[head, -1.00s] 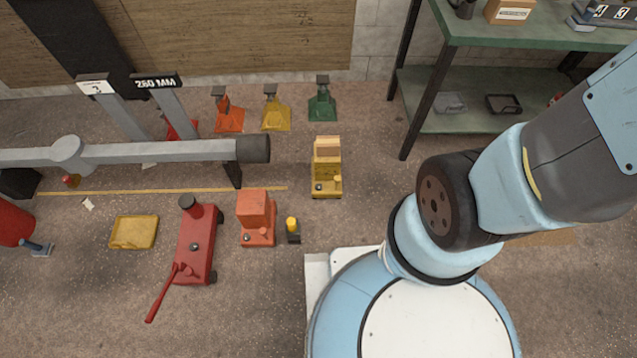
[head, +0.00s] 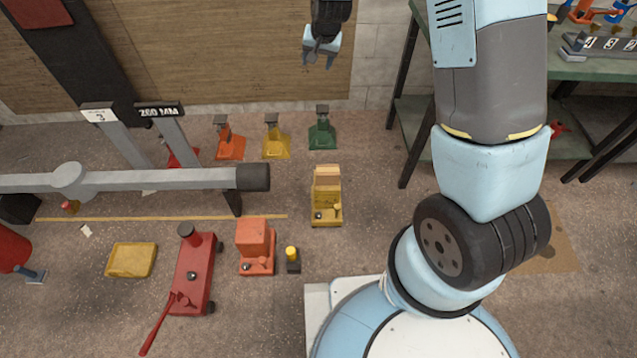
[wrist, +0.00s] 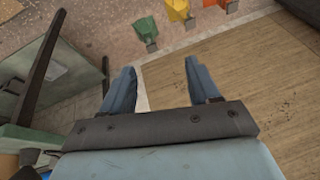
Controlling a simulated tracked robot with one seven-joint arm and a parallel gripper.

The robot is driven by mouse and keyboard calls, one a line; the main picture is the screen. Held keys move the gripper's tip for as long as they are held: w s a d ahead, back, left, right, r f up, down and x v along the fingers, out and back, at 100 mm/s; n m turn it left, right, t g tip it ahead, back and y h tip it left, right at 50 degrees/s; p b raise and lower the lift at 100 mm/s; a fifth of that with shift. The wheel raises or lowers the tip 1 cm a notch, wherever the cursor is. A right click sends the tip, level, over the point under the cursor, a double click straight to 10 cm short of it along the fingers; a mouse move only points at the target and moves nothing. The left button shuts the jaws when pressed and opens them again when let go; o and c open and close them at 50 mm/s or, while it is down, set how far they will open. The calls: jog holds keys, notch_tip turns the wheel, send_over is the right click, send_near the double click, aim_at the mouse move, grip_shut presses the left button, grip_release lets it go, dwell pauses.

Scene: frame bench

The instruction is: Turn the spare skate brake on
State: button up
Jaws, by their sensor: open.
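Two small skates stand on the floor in the head view, and I cannot tell which is the spare. The yellow skate (head: 326,213) carries light wooden blocks and has a small yellow-topped lever and a dark knob on its front deck. The orange skate (head: 256,264) carries an orange block and has a dark knob low on its front. How either brake is set is too small to tell. My gripper (head: 320,60) is open and empty, high above and beyond both skates, in front of the back wall. Its two blue fingers also show in the wrist view (wrist: 159,68), spread apart.
A grey beam (head: 150,180) ends left of the yellow skate. Orange, yellow and green stands (head: 322,134) line the wall. A red jack (head: 192,275), yellow tray (head: 131,260) and small yellow-topped post (head: 292,258) are nearby. A green bench (head: 540,70) is right.

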jog(key=w+a+f, duration=0.1)
jog(key=a+f, duration=0.1)
jog(key=f, duration=0.6)
jog(key=w+a+f, duration=0.1)
jog(key=a+f, duration=0.2)
jog(key=f, duration=0.6)
jog(key=h, duration=0.3)
send_near(319, 215)
jog(key=shift+m, duration=0.4)
jog(key=x, duration=0.8)
jog(key=shift+w+f, duration=0.25)
jog(key=shift+f, duration=0.05)
jog(key=shift+c, duration=0.4)
jog(key=c, duration=1)
jog(key=shift+o, duration=0.2)
